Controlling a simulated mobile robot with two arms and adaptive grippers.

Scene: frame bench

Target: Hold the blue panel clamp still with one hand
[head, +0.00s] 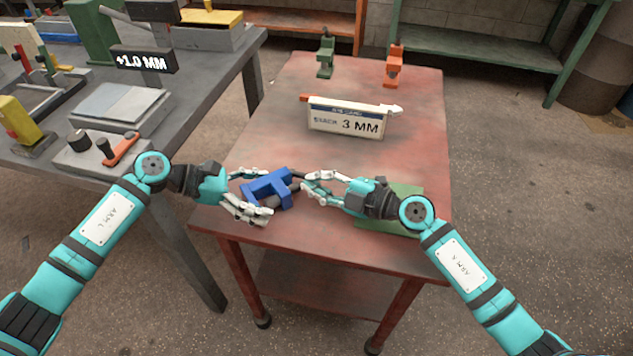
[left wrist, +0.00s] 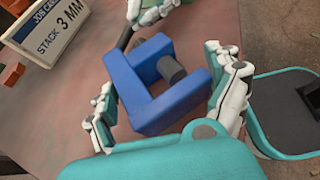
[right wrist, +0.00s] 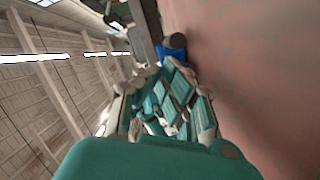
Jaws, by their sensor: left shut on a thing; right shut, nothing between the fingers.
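The blue panel clamp (head: 268,187) is near the front of the red table, with a grey screw and a dark bar toward its right. My left gripper (head: 250,194) is at its left side, shut on it. In the left wrist view the clamp (left wrist: 150,112) sits between the two fingers (left wrist: 166,88). My right gripper (head: 314,187) is just right of the clamp, shut and empty, fingertips close to the dark bar; I cannot tell if they touch it. The right wrist view shows its folded fingers (right wrist: 170,95) and a bit of blue (right wrist: 170,50) beyond.
A job card (head: 345,121) reading "STACK 3 MM" stands mid-table. A green clamp (head: 326,56) and an orange clamp (head: 394,66) are at the back. A green plate (head: 405,191) lies under my right wrist. A grey bench (head: 205,84) with fixtures stands left.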

